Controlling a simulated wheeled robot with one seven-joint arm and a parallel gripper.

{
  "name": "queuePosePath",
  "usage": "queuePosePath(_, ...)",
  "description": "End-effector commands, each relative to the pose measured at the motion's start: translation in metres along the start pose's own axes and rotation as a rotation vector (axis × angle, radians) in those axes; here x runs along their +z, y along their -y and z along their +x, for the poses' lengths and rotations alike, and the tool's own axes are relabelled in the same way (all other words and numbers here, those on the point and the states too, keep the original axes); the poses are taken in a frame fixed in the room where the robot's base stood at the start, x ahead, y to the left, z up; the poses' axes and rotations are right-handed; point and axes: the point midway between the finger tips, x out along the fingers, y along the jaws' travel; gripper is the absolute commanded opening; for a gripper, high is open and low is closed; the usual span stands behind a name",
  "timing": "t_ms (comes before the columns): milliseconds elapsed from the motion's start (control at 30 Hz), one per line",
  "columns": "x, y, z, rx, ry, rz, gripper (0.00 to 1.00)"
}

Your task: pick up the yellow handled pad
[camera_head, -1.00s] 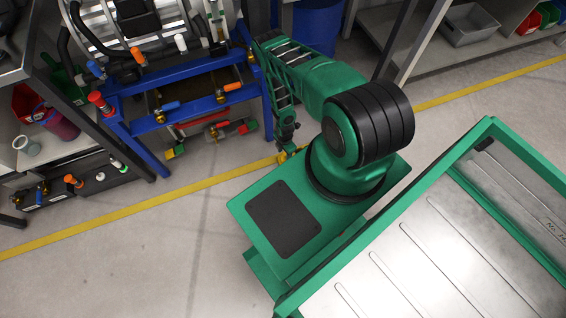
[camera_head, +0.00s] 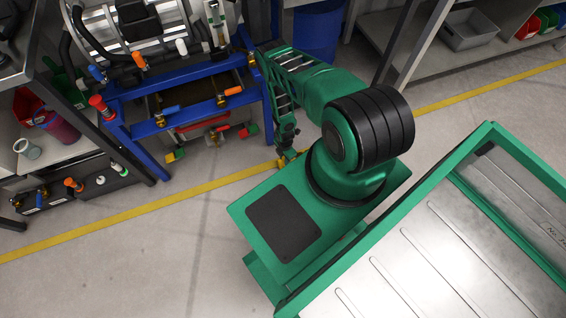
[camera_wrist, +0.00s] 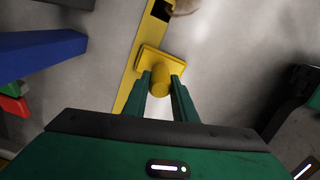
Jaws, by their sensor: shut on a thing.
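The yellow handled pad (camera_wrist: 149,59) is a flat yellow plate with a round yellow handle (camera_wrist: 160,80). In the wrist view it sits at the tips of my gripper (camera_wrist: 163,81), with the green fingers shut on the handle. The floor and a yellow floor stripe show behind the plate; I cannot tell from this view how far it is above the floor. In the head view my gripper is a small dark shape beside the blue frame, low near the stripe, and the pad is barely discernible there.
A blue frame (camera_head: 150,128) with orange and blue handled clamps stands left of my arm. A blue bin (camera_head: 318,30) and shelving with a grey tray (camera_head: 468,27) are at the back. A green-rimmed metal cart (camera_head: 440,265) fills the lower right. Floor at lower left is clear.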

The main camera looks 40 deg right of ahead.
Motion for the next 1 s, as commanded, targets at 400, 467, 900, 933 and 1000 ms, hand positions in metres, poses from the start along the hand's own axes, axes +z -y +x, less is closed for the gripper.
queuePosePath(400, -0.015, 0.007, -0.049, -0.003, -0.002, -0.005, 0.00)
queuePosePath(467, -0.028, 0.012, -0.057, -0.002, -0.001, -0.005, 0.00)
queuePosePath(900, -0.095, 0.046, -0.102, -0.001, 0.000, -0.003, 0.00)
queuePosePath(933, -0.098, 0.047, -0.104, -0.001, 0.001, -0.003, 0.00)
queuePosePath(1000, -0.101, 0.049, -0.106, 0.000, 0.000, -0.002, 0.00)
